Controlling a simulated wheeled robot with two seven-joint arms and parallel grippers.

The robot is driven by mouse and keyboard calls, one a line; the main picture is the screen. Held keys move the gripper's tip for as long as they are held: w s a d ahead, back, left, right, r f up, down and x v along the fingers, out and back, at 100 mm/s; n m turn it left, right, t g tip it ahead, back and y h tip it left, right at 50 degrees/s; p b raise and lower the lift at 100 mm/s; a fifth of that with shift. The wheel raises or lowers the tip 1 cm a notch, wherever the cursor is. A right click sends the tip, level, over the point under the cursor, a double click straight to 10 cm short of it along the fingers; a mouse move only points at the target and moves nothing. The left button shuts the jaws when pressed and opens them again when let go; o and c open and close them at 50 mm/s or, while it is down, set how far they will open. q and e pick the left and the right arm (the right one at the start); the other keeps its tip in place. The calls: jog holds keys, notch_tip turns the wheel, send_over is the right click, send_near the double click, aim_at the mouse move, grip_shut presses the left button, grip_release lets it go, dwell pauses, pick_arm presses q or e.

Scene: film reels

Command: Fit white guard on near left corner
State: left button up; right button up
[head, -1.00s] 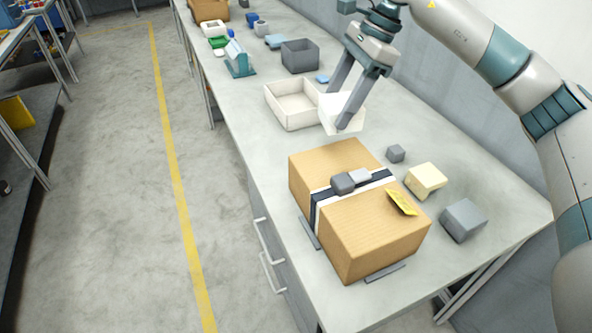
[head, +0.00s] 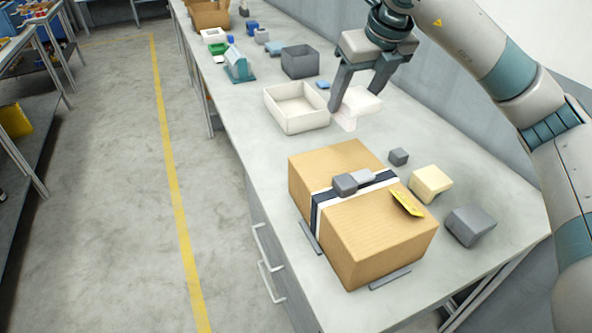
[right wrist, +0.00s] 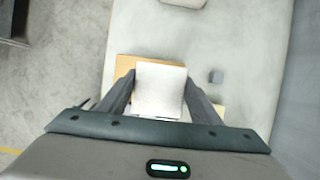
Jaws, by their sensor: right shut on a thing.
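A white guard (head: 356,107) is held between the two fingers of my right gripper (head: 354,100), above the bench and behind the box. In the right wrist view the white guard (right wrist: 160,88) shows as a pale block between the finger tips. A brown cardboard box (head: 352,232) stands on the bench, with a dark and white strap (head: 326,200) over its middle. The white guard is apart from the box. In the right wrist view the guard hides much of the box (right wrist: 124,66). My left gripper is not in view.
A white open tray (head: 297,112) stands just left of the gripper. A dark grey piece (head: 345,184) sits on the box's strap. A cream block (head: 430,183), a grey block (head: 470,225) and a small grey cube (head: 398,157) lie right of the box. A grey bin (head: 300,62) stands farther back.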

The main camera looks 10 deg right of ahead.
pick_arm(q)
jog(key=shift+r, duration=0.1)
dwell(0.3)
pick_arm(e)
jog(key=shift+w+a+f, duration=0.1)
jog(key=shift+a+f, duration=0.05)
jog(key=shift+a, duration=0.15)
jog(key=w+a+f+p, duration=0.1)
jog(key=a+f, duration=0.1)
jog(key=a, duration=0.1)
jog(key=w+a+f+p, duration=0.1)
jog(key=a+f, duration=0.1)
jog(key=a, duration=0.2)
jog(key=w+a+f+p, duration=0.1)
jog(key=a+f+p, duration=0.1)
jog(key=a, duration=0.1)
jog(key=shift+a+f, duration=0.15)
jog(key=shift+f, duration=0.1)
jog(key=shift+w+a+f, duration=0.1)
jog(key=shift+f, duration=0.05)
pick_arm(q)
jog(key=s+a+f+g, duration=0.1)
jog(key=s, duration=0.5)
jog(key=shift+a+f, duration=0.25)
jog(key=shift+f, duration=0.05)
